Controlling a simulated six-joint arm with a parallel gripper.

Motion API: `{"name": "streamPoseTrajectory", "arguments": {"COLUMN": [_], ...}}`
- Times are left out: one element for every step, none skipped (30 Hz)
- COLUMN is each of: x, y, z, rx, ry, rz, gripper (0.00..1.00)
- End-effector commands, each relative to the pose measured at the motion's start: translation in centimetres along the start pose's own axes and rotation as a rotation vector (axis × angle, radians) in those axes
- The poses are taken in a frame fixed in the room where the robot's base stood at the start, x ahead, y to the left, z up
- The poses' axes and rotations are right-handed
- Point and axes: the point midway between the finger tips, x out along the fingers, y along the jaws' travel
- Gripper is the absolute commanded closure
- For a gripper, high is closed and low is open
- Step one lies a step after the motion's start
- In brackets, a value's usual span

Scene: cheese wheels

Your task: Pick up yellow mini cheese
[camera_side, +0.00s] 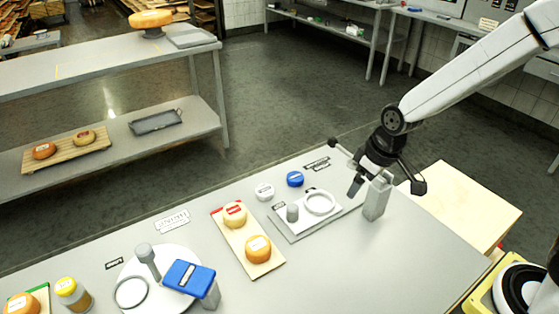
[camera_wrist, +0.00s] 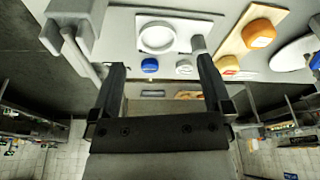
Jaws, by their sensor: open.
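A small yellow cheese (camera_side: 234,214) with a red and white top label sits at the far end of a wooden board (camera_side: 239,237). It also shows in the wrist view (camera_wrist: 228,65), to the right of the fingers. An orange cheese (camera_side: 257,249) sits on the same board, nearer the side camera; the wrist view shows it too (camera_wrist: 259,33). My gripper (camera_side: 378,168) is open and empty above the right part of the table, away from the board. In the wrist view its two fingers (camera_wrist: 161,64) are spread apart.
A grey upright block (camera_side: 376,198) stands close to my gripper. A grey plate (camera_side: 289,232) carries a white ring (camera_side: 320,202) and a small post. A white (camera_side: 264,191) and a blue (camera_side: 295,179) round piece lie nearby. A blue-topped device (camera_side: 189,277) stands at the front left.

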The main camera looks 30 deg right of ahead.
Motion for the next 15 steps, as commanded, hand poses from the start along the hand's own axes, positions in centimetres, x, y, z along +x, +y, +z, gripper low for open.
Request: {"name": "streamPoseTrajectory", "arguments": {"x": [0.6,0.9,1.4,1.7,2.0,2.5,2.9,3.3,3.8,4.2,4.6,5.2,5.6,6.0,6.6], "y": [-0.5,-0.8,-1.3,-1.6,-2.0,-2.6,-3.0,-3.4,-4.0,-4.5,-5.0,-5.6,-6.2,-6.7,-7.5], "z": [-1.5,-2.4,-3.6,-4.4,-5.3,-6.3,-7.1,-7.9,-8.9,-9.7,-10.4,-11.4,-12.1,-12.7,-13.6], "rx": [-0.045,-0.072,-0.11,-0.136,-0.164,-0.202,-0.23,-0.257,-0.296,-0.324,-0.351,-0.389,-0.417,-0.446,-0.482], "ry": [0.0,0.001,0.005,0.008,0.01,0.013,0.016,0.02,0.024,0.028,0.032,0.039,0.043,0.047,0.055], "rz": [-0.013,-0.022,-0.032,-0.041,-0.049,-0.061,-0.07,-0.078,-0.09,-0.1,-0.108,-0.12,-0.13,-0.139,-0.152], "gripper": [0.0,0.0,0.0,0.0,0.0,0.0,0.0,0.0,0.0,0.0,0.0,0.0,0.0,0.0,0.0]}}
